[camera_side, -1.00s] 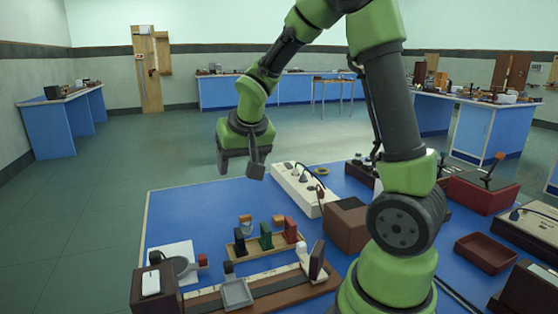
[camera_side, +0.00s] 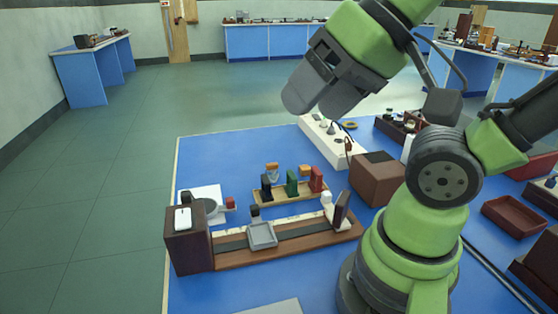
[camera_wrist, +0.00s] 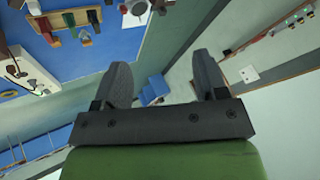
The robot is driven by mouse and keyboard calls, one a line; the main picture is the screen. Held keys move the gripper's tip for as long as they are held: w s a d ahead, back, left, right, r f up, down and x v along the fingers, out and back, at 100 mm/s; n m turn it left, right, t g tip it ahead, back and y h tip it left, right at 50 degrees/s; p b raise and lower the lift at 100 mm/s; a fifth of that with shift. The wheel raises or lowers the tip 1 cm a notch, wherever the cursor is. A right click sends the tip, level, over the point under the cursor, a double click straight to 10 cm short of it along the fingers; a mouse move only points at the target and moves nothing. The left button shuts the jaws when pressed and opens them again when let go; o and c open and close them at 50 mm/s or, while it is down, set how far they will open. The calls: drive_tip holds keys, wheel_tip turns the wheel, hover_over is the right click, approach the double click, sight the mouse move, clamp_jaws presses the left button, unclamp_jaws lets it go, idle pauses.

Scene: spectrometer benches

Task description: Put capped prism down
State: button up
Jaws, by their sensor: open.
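My gripper (camera_side: 318,104) is raised in the air above the far part of the blue bench. Its two grey fingers are apart with nothing between them, as the wrist view (camera_wrist: 161,72) also shows. On the bench, a wooden rack (camera_side: 290,194) holds a black block (camera_side: 266,187), a green block (camera_side: 291,183) and a red block (camera_side: 316,179). A small orange-topped piece (camera_side: 272,172) stands behind the rack at left, and another orange piece (camera_side: 305,171) behind it at right. I cannot tell which of these is the capped prism.
A long rail (camera_side: 290,240) with a grey tray (camera_side: 262,235) lies in front of the rack. A dark box (camera_side: 187,238) stands at its left end. A brown box (camera_side: 377,180) and a white strip (camera_side: 325,140) stand right of and behind the rack. Bare blue surface lies at front left.

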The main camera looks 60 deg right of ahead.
drive_tip(key=w+d+f+m+g+h, duration=0.1)
drive_tip(key=w+d+g, duration=0.1)
drive_tip(key=w+d, duration=0.55)
drive_tip(key=w+d+f+m+g+h, duration=0.15)
drive_tip(key=w+d, duration=0.25)
drive_tip(key=w, duration=0.6)
drive_tip(key=w+d+f+g, duration=0.1)
drive_tip(key=d+f, duration=0.3)
drive_tip(key=f, duration=0.1)
drive_tip(key=w+d+f+m+g, duration=0.1)
drive_tip(key=d+f, duration=0.3)
drive_tip(key=f, duration=0.2)
drive_tip(key=w+d+f+m+g, duration=0.1)
drive_tip(key=w+d+f, duration=0.1)
drive_tip(key=d+f, duration=0.3)
drive_tip(key=shift+f+m+g+y, duration=0.25)
drive_tip(key=shift+f+g, duration=0.1)
hover_over(272, 164)
wheel_tip(272, 164, down, 4)
drive_tip(key=shift+w+f, duration=0.15)
drive_tip(key=shift+f, duration=0.1)
drive_tip(key=f, duration=0.6)
drive_tip(key=shift+s, duration=0.2)
